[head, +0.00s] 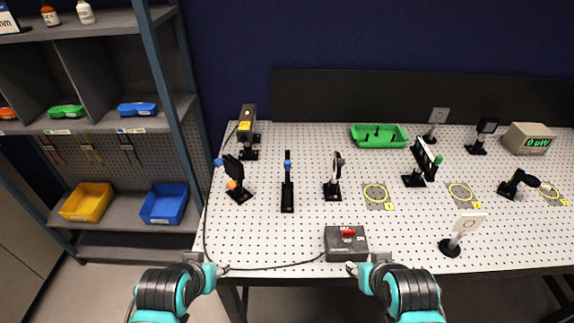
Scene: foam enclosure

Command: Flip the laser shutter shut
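A slim upright black mount (288,185) with a blue part near its top stands on the perforated optical table (300,228). It looks like the laser shutter, but I cannot be sure or read its flap position. The black laser (247,121) with a yellow label stands behind it to the left. A dark control box (346,244) with a red switch sits at the front edge, joined to a black cable. My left gripper (222,268) is at the front left edge, apart from the mount. My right gripper (351,267) is just in front of the box. Their finger gaps are too small to judge.
A mirror mount (236,177) with blue and orange knobs stands left, a lens mount (334,178) right. A green tray (379,136), more optics, a white card on a post (459,236) and a power meter (528,139) lie further right. Shelves (100,129) stand left.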

